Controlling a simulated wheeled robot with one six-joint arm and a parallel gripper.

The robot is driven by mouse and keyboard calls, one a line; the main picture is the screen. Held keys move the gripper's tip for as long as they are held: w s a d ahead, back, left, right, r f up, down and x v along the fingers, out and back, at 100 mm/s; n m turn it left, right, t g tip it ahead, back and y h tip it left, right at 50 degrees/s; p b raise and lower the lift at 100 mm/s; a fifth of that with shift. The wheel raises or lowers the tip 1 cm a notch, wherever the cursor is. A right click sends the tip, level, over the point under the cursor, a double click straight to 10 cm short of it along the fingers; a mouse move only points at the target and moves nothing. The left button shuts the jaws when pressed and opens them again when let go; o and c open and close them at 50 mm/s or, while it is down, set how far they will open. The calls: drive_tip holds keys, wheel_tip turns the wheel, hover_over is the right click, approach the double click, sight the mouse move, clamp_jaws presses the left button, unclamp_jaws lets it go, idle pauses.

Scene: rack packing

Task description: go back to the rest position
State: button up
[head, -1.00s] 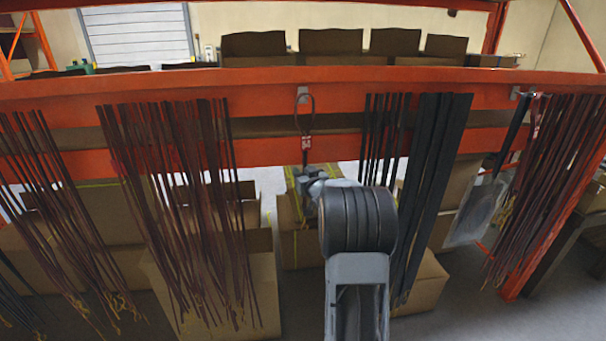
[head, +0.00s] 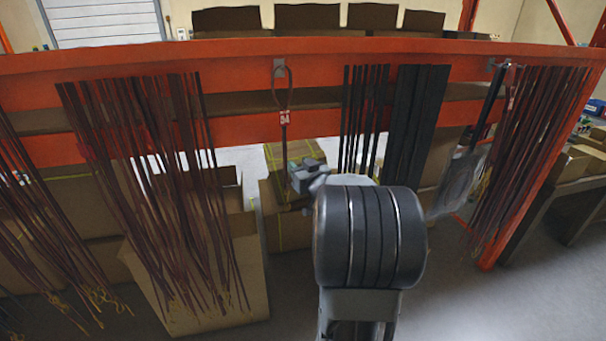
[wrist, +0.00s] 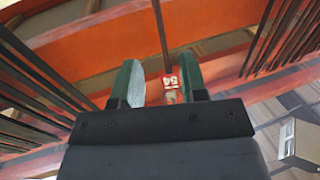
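My gripper (head: 300,172) is in front of the orange rack, a little below and right of a red-and-white tag (head: 284,118) marked 54. The tag is on a dark red looped strap (head: 278,80) that hangs from a hook on the upper beam. In the wrist view my gripper (wrist: 160,82) has its two green fingers spread apart. The tag (wrist: 171,82) shows in the gap between them, near the right finger, and looks beyond the fingertips. I see nothing gripped. The strap's lower end is partly hidden behind my gripper.
Dark red straps (head: 165,180) hang left and black straps (head: 415,130) right of my arm. A clear bag (head: 462,180) and more red straps (head: 530,140) hang farther right. Cardboard boxes (head: 200,290) stand below the orange beam (head: 220,58). The floor at lower right is clear.

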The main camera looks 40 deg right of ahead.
drive_tip(key=shift+s+a, duration=0.2)
drive_tip(key=shift+s, duration=0.85)
drive_tip(key=s+d+f+m+g+h, duration=0.2)
drive_tip(key=s+d+f+g+h, duration=0.15)
drive_tip(key=f+g, duration=0.3)
drive_tip(key=s+a+f+m+g, duration=0.1)
drive_tip(key=s+a+f+g, duration=0.2)
drive_tip(key=s+f+g, duration=0.1)
drive_tip(key=s+a+r+n+g+y, duration=0.1)
drive_tip(key=s+a+n+y, duration=0.1)
drive_tip(key=a, duration=1.1)
drive_tip(key=s+a+r+n+g+y, duration=0.1)
drive_tip(key=s+a+y, duration=0.4)
drive_tip(key=a, duration=0.8)
drive_tip(key=shift+s+a+r+n+g, duration=0.15)
drive_tip(key=shift+s+a+n+g, duration=0.3)
drive_tip(key=shift+s+n, duration=0.7)
drive_tip(key=shift+d, duration=0.25)
